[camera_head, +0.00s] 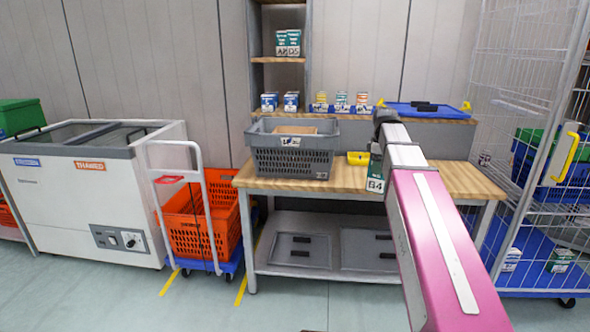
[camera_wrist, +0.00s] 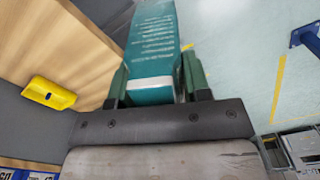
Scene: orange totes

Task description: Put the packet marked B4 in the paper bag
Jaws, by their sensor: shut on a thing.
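The packet marked B4 (camera_head: 375,184) is teal and white and hangs below my gripper (camera_head: 377,160) at the front of the bench. In the wrist view the packet (camera_wrist: 153,50) sits between the two green fingers of my gripper (camera_wrist: 157,82), which is shut on it. The packet appears to be held near the bench's edge, with floor beside it. A brown, paper-like thing (camera_head: 295,130) shows inside the grey crate on the bench. I cannot tell whether it is the paper bag, as the crate wall hides most of it.
The grey crate (camera_head: 290,160) stands on the wooden bench (camera_head: 460,180), left of my gripper. Small cartons and a blue tray (camera_head: 425,109) are on the shelf behind. A wire cage (camera_head: 540,150) stands right.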

